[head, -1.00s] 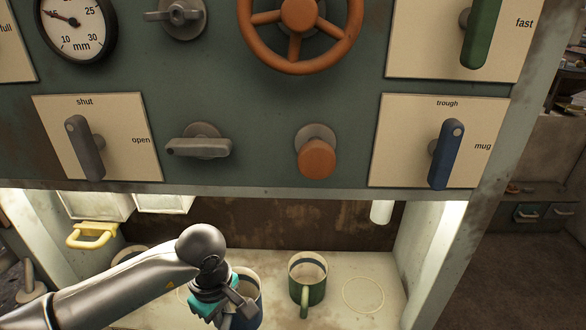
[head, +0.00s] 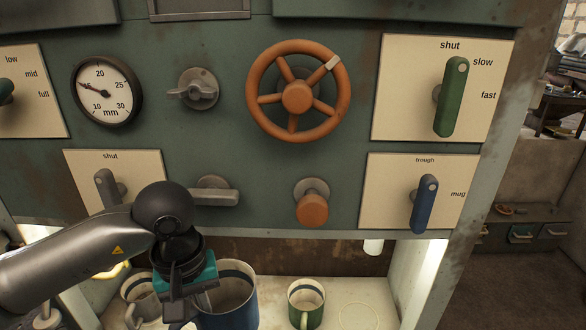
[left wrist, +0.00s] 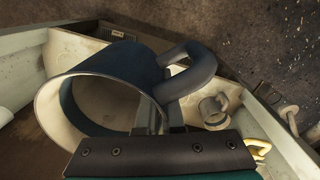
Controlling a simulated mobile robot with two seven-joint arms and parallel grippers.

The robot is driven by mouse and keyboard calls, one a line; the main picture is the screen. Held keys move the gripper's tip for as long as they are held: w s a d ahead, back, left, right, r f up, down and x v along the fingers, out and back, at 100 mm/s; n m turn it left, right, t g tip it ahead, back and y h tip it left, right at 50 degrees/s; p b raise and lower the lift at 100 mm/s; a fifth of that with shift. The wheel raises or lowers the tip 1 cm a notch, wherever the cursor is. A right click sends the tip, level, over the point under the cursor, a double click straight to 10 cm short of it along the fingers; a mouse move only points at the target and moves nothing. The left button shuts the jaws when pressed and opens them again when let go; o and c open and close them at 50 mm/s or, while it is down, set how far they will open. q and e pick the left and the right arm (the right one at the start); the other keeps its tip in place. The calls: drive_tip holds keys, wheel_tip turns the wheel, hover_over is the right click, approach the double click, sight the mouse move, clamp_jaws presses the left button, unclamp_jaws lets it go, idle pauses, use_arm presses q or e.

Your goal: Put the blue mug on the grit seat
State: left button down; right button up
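My right gripper is not in view.
A green mug (head: 306,303) stands between the blue mug and the ring.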

sight(215, 314)
use_arm(q)
wheel_tip(215, 314, up, 8)
drive_tip(key=s+a+m+p, duration=0.1)
drive_tip(key=s+m+p, duration=0.1)
drive_tip(key=m, duration=0.2)
drive_tip(key=shift+s+a, duration=0.15)
drive_tip(key=shift+s, duration=0.05)
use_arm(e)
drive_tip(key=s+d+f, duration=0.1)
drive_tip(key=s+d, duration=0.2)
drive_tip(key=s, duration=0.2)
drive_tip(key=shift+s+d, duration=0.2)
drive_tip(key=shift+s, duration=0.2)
use_arm(q)
drive_tip(key=shift+f, duration=0.1)
